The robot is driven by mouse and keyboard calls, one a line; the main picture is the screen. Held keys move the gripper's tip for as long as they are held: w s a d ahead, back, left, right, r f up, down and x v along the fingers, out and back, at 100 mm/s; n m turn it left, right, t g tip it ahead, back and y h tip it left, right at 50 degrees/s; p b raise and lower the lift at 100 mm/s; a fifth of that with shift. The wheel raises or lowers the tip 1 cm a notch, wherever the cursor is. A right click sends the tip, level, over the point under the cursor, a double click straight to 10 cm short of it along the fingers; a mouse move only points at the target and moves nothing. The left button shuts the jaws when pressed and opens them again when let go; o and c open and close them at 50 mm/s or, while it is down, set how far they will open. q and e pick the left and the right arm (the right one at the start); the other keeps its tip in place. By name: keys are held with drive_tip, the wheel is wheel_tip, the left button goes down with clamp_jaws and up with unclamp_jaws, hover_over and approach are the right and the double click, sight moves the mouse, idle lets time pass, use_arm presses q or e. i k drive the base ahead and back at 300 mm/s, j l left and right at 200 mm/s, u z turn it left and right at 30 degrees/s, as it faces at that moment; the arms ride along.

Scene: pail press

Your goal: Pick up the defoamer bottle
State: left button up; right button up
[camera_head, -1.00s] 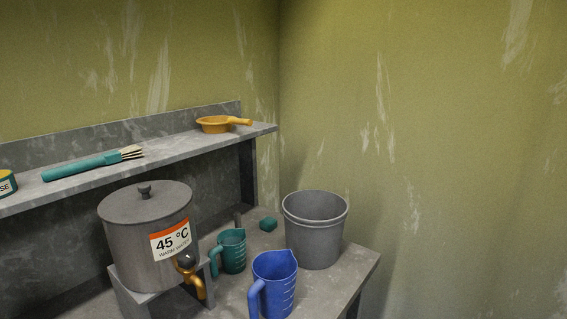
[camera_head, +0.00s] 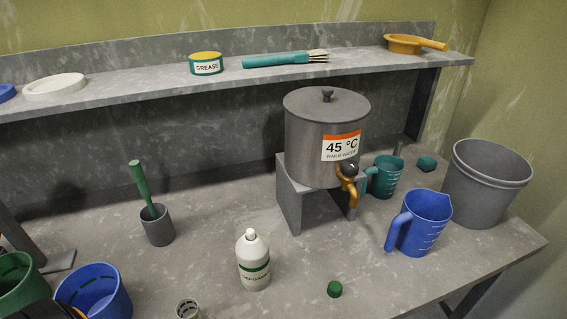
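The defoamer bottle (camera_head: 253,262) stands upright on the grey bench near its front middle.
The warm water tank (camera_head: 325,140) stands on a block behind the bottle. A blue jug (camera_head: 419,222), a teal jug (camera_head: 384,177) and a grey pail (camera_head: 486,184) are right. A grey cup (camera_head: 157,226) with a green-handled tool, a blue pail (camera_head: 94,292) and a roll (camera_head: 187,309) are left.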

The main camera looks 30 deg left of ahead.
sight(252, 249)
drive_tip(key=u, duration=1.1)
